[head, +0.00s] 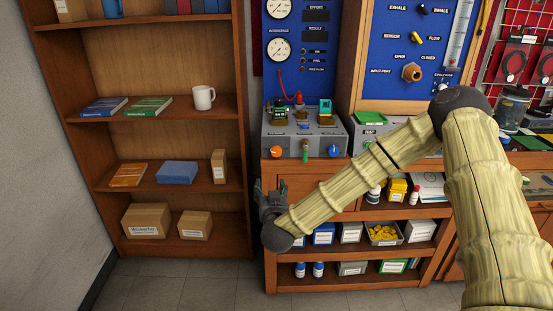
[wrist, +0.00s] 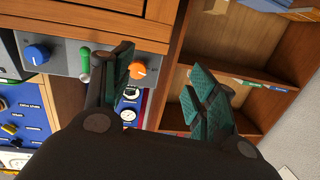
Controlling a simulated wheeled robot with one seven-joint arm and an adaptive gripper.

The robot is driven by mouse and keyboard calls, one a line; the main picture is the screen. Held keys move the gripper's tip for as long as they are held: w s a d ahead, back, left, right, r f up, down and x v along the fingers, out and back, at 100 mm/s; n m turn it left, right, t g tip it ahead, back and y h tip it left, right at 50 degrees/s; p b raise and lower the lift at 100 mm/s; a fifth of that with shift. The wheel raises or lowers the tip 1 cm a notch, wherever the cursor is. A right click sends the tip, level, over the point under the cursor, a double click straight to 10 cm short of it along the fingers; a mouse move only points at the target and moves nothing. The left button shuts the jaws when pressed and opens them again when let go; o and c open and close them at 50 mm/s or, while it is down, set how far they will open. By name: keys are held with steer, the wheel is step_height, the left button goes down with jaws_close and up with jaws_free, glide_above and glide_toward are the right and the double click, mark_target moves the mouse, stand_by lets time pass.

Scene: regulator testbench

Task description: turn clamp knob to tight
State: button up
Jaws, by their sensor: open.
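The test bench box (head: 342,146) has an orange knob (head: 277,151), a green lever (head: 305,148) and a blue knob (head: 333,150) on its front. I cannot read which one is the clamp knob. My gripper (head: 268,186) is open and empty, below the orange knob, near the cabinet's left edge. In the wrist view my gripper (wrist: 157,70) shows two spread fingers with green pads. The orange knob (wrist: 138,70) lies beyond them, just right of the left finger. The green lever (wrist: 84,66) and blue knob (wrist: 37,54) are left of it. No finger visibly touches a knob.
A wooden shelf (head: 160,148) with books, boxes and a white mug (head: 204,97) stands left. Small fittings (head: 301,116) sit on the box, before a blue gauge panel (head: 312,70). The cabinet shelves (head: 345,256) below hold boxes and bottles.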

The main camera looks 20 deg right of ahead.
steer(key=m+h, duration=0.1)
steer(key=h, duration=0.1)
glide_toward(277, 153)
steer(key=shift+t, duration=0.4)
steer(key=x, duration=0.5)
steer(key=p+x, duration=0.1)
steer(key=x, duration=0.2)
steer(key=shift+w+f, duration=0.25)
steer(key=shift+f, duration=0.05)
steer(key=c, duration=1)
steer(key=shift+c, duration=0.2)
